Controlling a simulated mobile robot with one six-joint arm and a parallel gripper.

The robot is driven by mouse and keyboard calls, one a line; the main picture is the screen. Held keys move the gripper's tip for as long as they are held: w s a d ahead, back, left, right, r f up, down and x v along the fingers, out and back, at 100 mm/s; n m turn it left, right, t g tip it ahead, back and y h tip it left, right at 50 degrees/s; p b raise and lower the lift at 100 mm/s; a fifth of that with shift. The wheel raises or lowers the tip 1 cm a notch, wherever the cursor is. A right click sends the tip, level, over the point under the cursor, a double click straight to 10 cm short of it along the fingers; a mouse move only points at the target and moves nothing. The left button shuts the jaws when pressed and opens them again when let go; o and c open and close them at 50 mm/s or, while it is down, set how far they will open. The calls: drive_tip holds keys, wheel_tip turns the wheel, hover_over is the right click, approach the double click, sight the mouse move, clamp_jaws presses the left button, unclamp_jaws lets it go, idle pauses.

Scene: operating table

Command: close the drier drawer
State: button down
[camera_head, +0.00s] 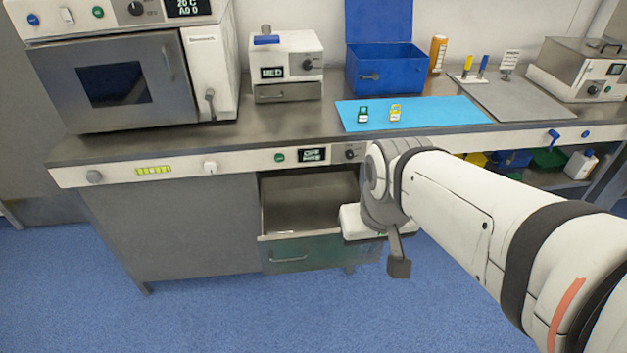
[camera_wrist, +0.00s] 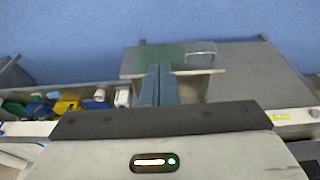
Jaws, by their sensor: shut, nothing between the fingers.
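An open drawer (camera_head: 300,253) sticks out from under the bench, below a panel with a small display and a knob. Its inside is bare grey metal, and its greenish front has a bar handle. In the wrist view the drawer front (camera_wrist: 135,63) and handle (camera_wrist: 201,53) show past my fingers. My gripper (camera_wrist: 158,69) is shut and empty, its fingertips overlapping the drawer front in that view. I cannot tell whether they touch it.
The bench top (camera_head: 210,140) holds an oven (camera_head: 110,75), a small device (camera_head: 287,70) with a closed drawer, a blue box (camera_head: 385,72) and a blue mat (camera_head: 440,113). A shelf with coloured items (camera_wrist: 70,104) lies beside the drawer. The blue floor in front is clear.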

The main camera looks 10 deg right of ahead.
drive_tip(key=w+d+f+n+t+h+b, duration=0.2)
drive_tip(key=w+d+f+n+h+b, duration=0.1)
drive_tip(key=w+d+f, duration=0.45)
drive_tip(key=n+t+y+b, duration=0.1)
drive_tip(key=n+y+b, duration=0.8)
drive_tip(key=n, duration=0.5)
approach(320, 254)
wheel_tip(320, 254, down, 3)
drive_tip(key=a+h+b, duration=0.1)
drive_tip(key=a, duration=0.2)
drive_tip(key=shift+w+d+f, duration=0.1)
drive_tip(key=shift+w, duration=0.85)
